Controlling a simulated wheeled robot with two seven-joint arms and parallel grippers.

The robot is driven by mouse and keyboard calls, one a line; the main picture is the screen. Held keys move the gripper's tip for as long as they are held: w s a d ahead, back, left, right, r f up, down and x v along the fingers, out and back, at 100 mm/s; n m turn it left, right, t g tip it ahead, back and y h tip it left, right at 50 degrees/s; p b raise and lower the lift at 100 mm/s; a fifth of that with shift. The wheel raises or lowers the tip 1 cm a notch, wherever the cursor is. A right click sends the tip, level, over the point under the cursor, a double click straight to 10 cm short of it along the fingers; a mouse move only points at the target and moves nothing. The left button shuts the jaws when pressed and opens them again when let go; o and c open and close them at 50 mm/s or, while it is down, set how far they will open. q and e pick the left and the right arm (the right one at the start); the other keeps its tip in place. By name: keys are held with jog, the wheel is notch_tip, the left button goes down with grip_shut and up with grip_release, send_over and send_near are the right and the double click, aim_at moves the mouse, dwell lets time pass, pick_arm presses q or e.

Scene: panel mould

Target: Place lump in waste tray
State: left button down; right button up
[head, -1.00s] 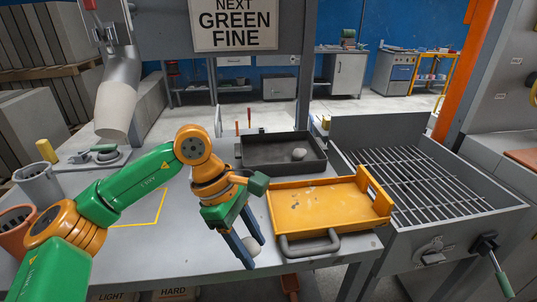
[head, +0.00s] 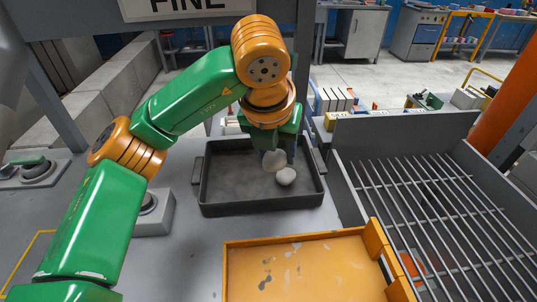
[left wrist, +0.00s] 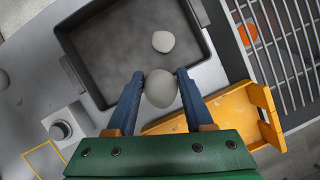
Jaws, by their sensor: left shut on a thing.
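My left gripper (left wrist: 160,88) is shut on a pale grey lump (left wrist: 161,89), seen between its blue fingers in the left wrist view. In the head view this held lump (head: 273,160) appears over the dark grey waste tray (head: 262,205), near its back right part. Another pale lump (head: 286,177) lies in the tray close by; it also shows in the left wrist view (left wrist: 163,41). How high the held lump is above the tray floor is hard to tell. My right gripper is not in view.
An orange tray (head: 300,270) with grey marks stands in front of the waste tray. A metal grid (head: 440,210) in a grey frame is to the right. A grey box with a knob (head: 150,212) stands at left.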

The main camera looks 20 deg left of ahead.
pick_arm(q)
jog(key=w+a+f, duration=0.2)
jog(key=a+f, duration=0.2)
jog(key=a, duration=0.5)
jog(key=p, duration=0.1)
send_over(239, 172)
jog(key=s, duration=0.2)
jog(key=f, duration=0.4)
jog(key=shift+w+d+f, duration=0.15)
jog(key=shift+d+f, duration=0.1)
jog(key=shift+f, duration=0.05)
jog(key=f, duration=0.1)
jog(key=f+p, duration=0.1)
jog(key=shift+a+f, duration=0.2)
jog(key=shift+f, duration=0.7)
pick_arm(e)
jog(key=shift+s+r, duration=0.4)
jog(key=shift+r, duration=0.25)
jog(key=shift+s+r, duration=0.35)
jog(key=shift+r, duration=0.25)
pick_arm(q)
jog(key=shift+w, duration=0.1)
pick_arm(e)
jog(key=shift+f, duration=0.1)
pick_arm(q)
jog(key=shift+c, duration=1.4)
grip_release()
